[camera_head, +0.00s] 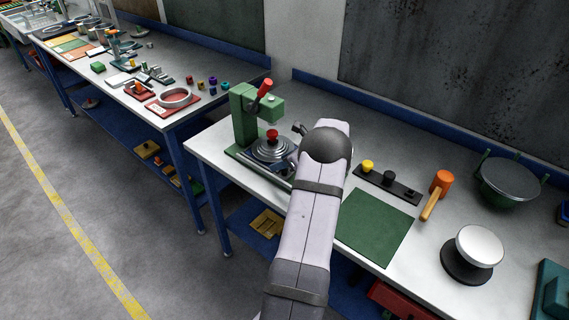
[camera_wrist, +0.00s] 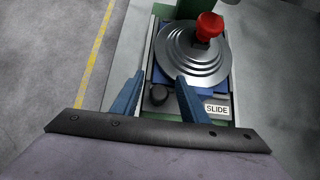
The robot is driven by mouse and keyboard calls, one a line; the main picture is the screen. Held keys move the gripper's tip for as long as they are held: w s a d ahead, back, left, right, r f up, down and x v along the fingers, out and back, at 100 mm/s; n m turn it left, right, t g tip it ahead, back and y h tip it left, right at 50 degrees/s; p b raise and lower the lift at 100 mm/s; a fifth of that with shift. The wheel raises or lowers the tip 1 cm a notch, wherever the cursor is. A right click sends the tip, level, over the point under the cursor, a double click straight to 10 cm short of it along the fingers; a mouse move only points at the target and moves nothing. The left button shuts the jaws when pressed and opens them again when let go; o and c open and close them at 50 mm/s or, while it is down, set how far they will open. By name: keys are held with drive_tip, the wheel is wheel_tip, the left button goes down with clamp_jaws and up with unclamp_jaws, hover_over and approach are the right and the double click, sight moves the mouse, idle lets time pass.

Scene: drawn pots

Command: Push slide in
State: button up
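The slide unit stands on the near end of the white bench, with a stepped grey disc (camera_head: 272,149) topped by a red knob (camera_head: 272,134). In the wrist view the disc (camera_wrist: 175,62) and red knob (camera_wrist: 208,26) lie beyond my fingers. A white label reading SLIDE (camera_wrist: 216,109) is on the front of the unit. A black knob (camera_wrist: 158,95) at its front lies between my fingers as seen in the wrist view; contact cannot be told. My gripper (camera_wrist: 158,78) is open, its two blue fingers apart.
A green press frame (camera_head: 243,115) with a red-tipped lever (camera_head: 265,87) rises behind the disc. To the right are a green mat (camera_head: 375,226), a black knob strip (camera_head: 387,185), an orange mallet (camera_head: 441,184) and a white-topped round (camera_head: 479,246). Another bench stands left.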

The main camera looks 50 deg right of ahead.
drive_tip(key=shift+s, duration=0.3)
drive_tip(key=b+v, duration=0.2)
drive_tip(key=v, duration=0.5)
drive_tip(key=shift+b, duration=0.3)
drive_tip(key=w+a+n+g+y, duration=0.1)
drive_tip(key=w+a+n+g, duration=0.15)
drive_tip(key=a+n, duration=0.9)
drive_tip(key=w+a+n+g+y, duration=0.1)
drive_tip(key=a+n+g+y, duration=0.3)
drive_tip(key=a, duration=1.5)
drive_tip(key=s+a+f+n+g+h, duration=0.3)
drive_tip(key=s+a+n+h, duration=0.2)
drive_tip(key=s+a+n, duration=1.35)
drive_tip(key=w+d+f+n+b, duration=0.1)
drive_tip(key=f+b, duration=1.6)
drive_tip(key=w+d+f+n+b, duration=0.1)
drive_tip(key=w+f+b, duration=0.1)
drive_tip(key=f+b, duration=1.6)
